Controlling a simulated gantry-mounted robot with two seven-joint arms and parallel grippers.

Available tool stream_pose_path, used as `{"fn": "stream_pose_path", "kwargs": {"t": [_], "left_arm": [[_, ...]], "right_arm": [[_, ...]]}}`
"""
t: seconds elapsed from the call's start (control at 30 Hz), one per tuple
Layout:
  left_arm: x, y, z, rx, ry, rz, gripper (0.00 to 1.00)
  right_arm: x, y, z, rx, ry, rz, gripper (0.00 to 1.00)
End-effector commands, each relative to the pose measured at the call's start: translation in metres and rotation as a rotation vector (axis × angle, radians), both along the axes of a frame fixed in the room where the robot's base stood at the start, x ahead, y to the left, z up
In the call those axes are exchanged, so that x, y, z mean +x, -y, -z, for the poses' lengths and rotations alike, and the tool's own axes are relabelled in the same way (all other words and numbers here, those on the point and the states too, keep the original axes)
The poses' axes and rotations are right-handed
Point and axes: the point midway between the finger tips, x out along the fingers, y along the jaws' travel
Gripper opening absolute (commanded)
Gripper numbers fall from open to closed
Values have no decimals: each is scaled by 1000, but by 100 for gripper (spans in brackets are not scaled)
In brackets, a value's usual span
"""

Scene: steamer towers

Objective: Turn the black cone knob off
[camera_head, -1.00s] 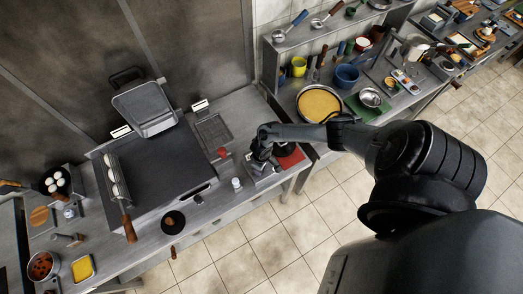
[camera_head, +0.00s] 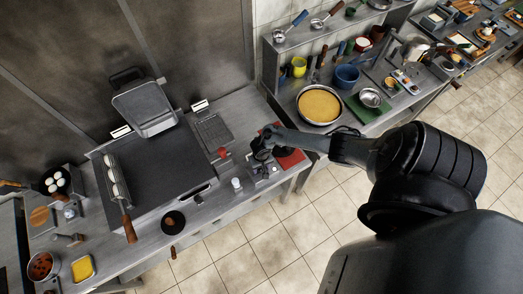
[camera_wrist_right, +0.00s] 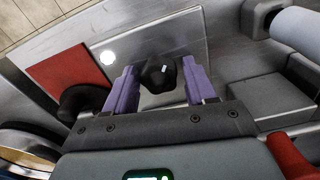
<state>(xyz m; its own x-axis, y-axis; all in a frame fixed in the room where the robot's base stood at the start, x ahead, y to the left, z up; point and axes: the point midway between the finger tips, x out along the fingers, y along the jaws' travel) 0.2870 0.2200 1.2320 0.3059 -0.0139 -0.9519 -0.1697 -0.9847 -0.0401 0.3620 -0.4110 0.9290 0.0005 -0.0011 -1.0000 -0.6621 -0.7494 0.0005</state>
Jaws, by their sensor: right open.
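The black cone knob (camera_wrist_right: 158,75) sits on a metal panel (camera_wrist_right: 185,35) in the right wrist view and has a pale mark on it. My right gripper (camera_wrist_right: 163,88) is open, with one purple finger on each side of the knob and visible gaps between. In the head view my right gripper (camera_head: 261,152) is low over the control panel at the counter's right end and covers part of it. A second, rounder black knob (camera_wrist_right: 82,102) is left of the fingers in the wrist view. My left gripper is not in view.
A red square (camera_wrist_right: 70,77) and a round white spot (camera_wrist_right: 108,57) lie near the knob. A white-topped shaker (camera_head: 236,184) stands left of the panel. The griddle (camera_head: 165,165) is further left; a red-ended handle (camera_head: 222,152) is close to my gripper.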

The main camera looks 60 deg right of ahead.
Motion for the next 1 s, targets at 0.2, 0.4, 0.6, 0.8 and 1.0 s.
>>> {"fn": "stream_pose_path", "kwargs": {"t": [0.2,0.4,0.6,0.8,1.0], "left_arm": [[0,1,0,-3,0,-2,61],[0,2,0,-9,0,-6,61],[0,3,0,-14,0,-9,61],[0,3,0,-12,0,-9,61],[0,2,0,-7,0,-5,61]], "right_arm": [[-1,-2,1,4,-1,304,55],[0,0,0,1,0,383,55],[0,0,0,1,0,380,55],[0,-1,-1,2,0,378,55],[0,0,-1,1,0,377,49]]}}
